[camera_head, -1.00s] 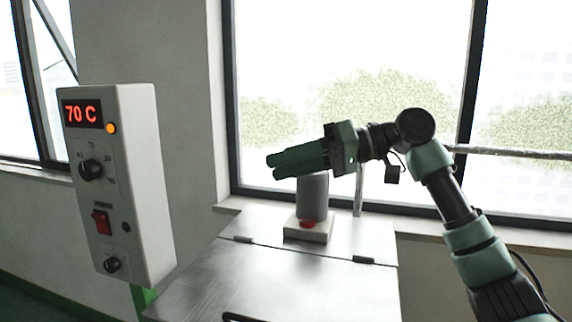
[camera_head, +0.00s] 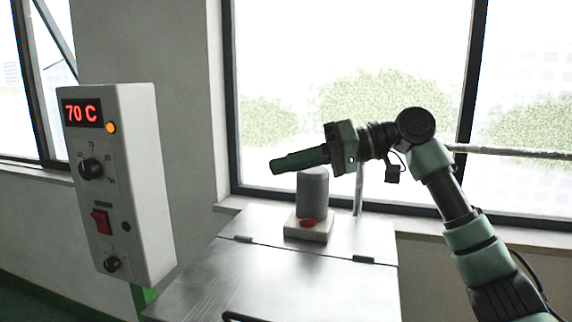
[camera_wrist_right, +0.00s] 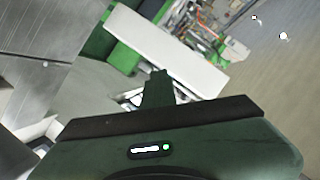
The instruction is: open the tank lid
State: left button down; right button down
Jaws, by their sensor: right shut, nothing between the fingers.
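The tank lid (camera_head: 270,283) is a flat metal plate, lying closed on the tank top in the head view. Two dark hinges (camera_head: 363,260) sit along its far edge. Part of its dark handle (camera_head: 240,317) shows at the bottom edge of the picture. My right gripper (camera_head: 274,167) is shut and empty, its green fingers pointing left, in front of the window and well above the lid. It also shows in the right wrist view (camera_wrist_right: 158,74), fingers together. My left gripper is not in view.
A grey cylinder (camera_head: 313,190) with a red part at its foot stands on a pale block (camera_head: 308,229) behind the hinges. A control box (camera_head: 115,180) reading 70 C is at left. The right wrist view shows a white surface (camera_wrist_right: 165,50) and a cluttered area.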

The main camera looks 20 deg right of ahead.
dwell(0.6)
jog(key=c, duration=1.5)
grip_release()
jog(key=shift+b+v, duration=0.6)
jog(key=shift+v, duration=3.3)
